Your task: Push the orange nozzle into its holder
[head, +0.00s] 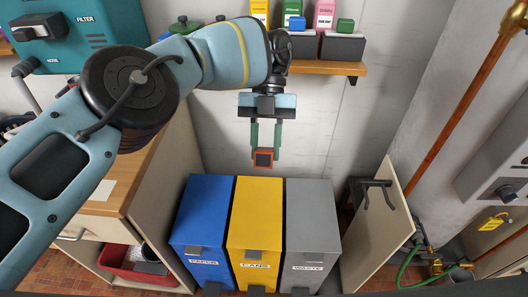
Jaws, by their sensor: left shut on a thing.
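My left gripper (264,150) hangs pointing down near the middle of the head view, in front of the pale back wall and above the bins. Its green fingers are shut on an orange piece with a dark square face, which looks to be the orange nozzle (271,157). The nozzle is in the air, apart from the bins and the wall. A black bracket with two prongs (376,184) is on the beige panel to the right and lower; I cannot tell whether it is the holder. My right gripper is not in view.
Blue (205,205), yellow (258,210) and grey (310,210) bins stand side by side below the gripper. A wooden shelf (325,68) with bottles and boxes is behind my arm. A wooden-topped cabinet (150,165) is left. A copper pipe (462,115) and green hose (407,264) are right.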

